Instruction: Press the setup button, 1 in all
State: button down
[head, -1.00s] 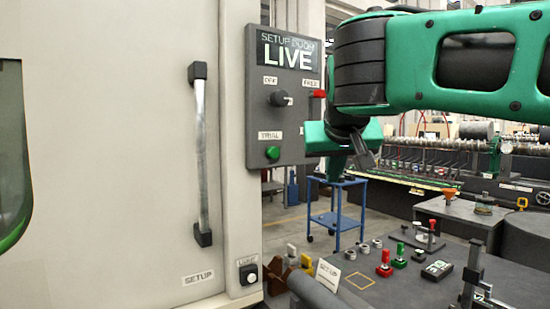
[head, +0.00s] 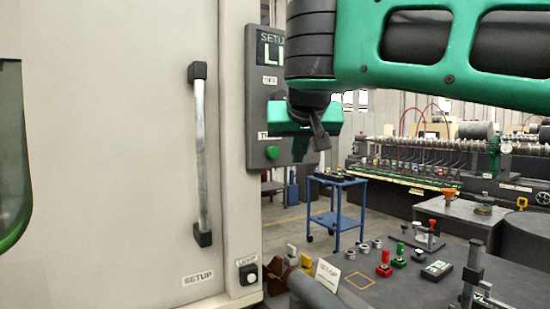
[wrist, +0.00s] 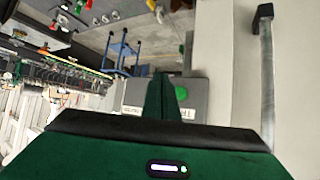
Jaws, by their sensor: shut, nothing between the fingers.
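A dark control panel (head: 298,155) hangs on the machine's right edge. Its screen (head: 268,50) is partly hidden by my arm; "SETU" and "LI" show. A green button (head: 272,152) sits low on it under a partly hidden label; it also shows in the wrist view (wrist: 181,92), beside a label starting "TR". No button clearly marked setup shows. A "SETUP" label (head: 198,279) is on the door's lower right. My gripper (head: 321,143) is in front of the panel's right side, right of and slightly above the green button. In the wrist view its shut fingers (wrist: 161,90) appear just left of that button.
A vertical door handle (head: 201,155) stands out left of the panel. A white button (head: 251,279) labelled "LIGHT" is below. A dark table (head: 400,290) with small parts and a "SET-UP" card (head: 327,276) is at lower right. A blue cart (head: 337,215) stands behind.

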aim_at(273, 153)
jog(key=w+a, duration=0.3)
jog(key=w, duration=0.2)
jog(key=shift+a, duration=0.2)
jog(key=shift+w+a, duration=0.15)
dwell(1.9)
jog(key=shift+w+a, duration=0.15)
jog(key=shift+w, duration=0.05)
